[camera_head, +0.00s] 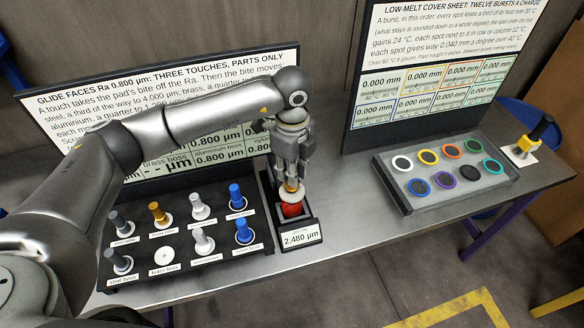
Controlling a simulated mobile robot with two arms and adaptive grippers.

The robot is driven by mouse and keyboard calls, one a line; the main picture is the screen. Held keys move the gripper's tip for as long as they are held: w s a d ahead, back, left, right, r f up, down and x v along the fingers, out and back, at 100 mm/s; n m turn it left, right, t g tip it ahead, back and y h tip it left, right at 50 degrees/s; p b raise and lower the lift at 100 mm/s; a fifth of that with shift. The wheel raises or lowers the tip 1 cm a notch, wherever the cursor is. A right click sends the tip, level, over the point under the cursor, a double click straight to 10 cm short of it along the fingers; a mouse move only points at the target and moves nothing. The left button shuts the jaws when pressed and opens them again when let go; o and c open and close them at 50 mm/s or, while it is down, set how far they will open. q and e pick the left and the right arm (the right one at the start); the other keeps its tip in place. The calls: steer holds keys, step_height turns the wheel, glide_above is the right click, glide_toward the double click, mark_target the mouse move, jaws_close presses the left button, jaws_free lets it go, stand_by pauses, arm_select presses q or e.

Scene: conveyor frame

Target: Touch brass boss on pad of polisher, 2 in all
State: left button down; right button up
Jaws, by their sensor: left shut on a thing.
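My left gripper (291,170) is shut on the brass boss (291,187), whose gold part shows just below the fingers. The gripper points down over the polisher. The boss's lower end is at the polisher's pale round pad (293,197); whether it touches or hovers just above I cannot tell. The polisher's red body (291,209) stands in a dark holder with a display (301,236) reading 2.480 µm. In the part rack (190,273), the brass boss place (163,256) at the front is empty, a white disc. My right gripper is not in view.
The rack holds steel, aluminium and blue parts, and a brass part (158,214) in its back row. A text board (72,100) stands behind. At right are a tray of coloured discs (409,206), a second board (430,60) and a yellow-black tool (527,142). The bench between is clear.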

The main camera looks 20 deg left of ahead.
arm_select(q)
steer(key=shift+f+b, duration=0.55)
steer(key=shift+f, duration=0.05)
stand_by(0.5)
stand_by(0.6)
steer(key=shift+r+p, duration=1.4)
steer(key=shift+r, duration=1)
steer(key=shift+f, duration=0.1)
